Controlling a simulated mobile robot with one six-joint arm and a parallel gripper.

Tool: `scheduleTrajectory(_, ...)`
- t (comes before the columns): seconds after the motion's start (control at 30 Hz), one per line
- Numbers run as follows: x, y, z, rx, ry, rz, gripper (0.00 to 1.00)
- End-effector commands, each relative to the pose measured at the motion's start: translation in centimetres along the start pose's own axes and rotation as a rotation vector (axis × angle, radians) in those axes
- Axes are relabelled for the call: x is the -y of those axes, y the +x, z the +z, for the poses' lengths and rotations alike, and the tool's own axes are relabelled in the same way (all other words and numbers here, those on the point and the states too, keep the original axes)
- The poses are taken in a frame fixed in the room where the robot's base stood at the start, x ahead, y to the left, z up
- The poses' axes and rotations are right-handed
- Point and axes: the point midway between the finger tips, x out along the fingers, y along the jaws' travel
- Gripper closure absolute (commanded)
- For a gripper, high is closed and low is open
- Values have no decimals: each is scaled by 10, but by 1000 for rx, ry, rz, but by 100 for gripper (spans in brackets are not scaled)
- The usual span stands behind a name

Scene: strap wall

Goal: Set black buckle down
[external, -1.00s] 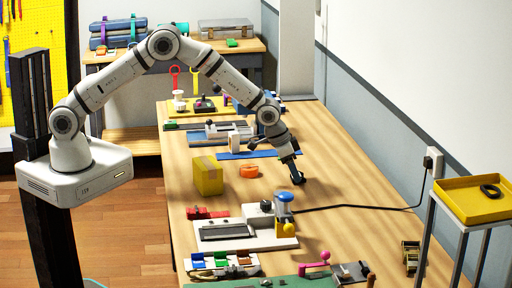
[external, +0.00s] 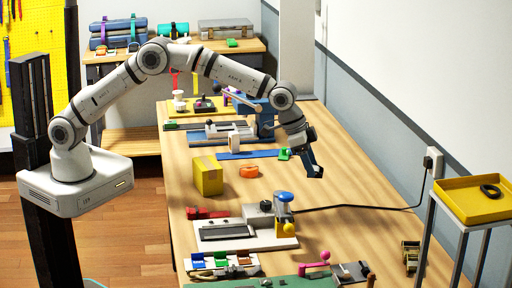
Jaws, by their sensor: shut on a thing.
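My gripper (external: 314,168) hangs above the right part of the long wooden table, pointing down and to the right. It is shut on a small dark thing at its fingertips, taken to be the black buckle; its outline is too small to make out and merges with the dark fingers. The held thing appears clear of the tabletop.
The wooden table (external: 345,215) has bare room below and right of my gripper. A yellow box (external: 208,176), an orange tape roll (external: 249,171) and a blue strip (external: 245,155) lie to the left. A press with a blue knob (external: 285,205) stands nearer the front.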

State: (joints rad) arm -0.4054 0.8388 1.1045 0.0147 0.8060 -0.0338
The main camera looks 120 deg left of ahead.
Motion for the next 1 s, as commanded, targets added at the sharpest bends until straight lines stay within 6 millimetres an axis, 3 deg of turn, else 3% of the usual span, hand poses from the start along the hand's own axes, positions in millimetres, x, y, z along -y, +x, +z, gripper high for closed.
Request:
scheduleTrajectory(0.1, -18, 5, -2, 1, 30, 13, 74)
scheduleTrajectory(0.2, -23, 18, 3, 4, 36, 16, 74)
scheduleTrajectory(0.4, -22, 50, 16, 3, 35, 15, 74)
scheduleTrajectory(0.8, -22, 90, 33, 3, 35, 15, 74)
scheduleTrajectory(1.0, -22, 94, 34, -1, 35, 15, 74)
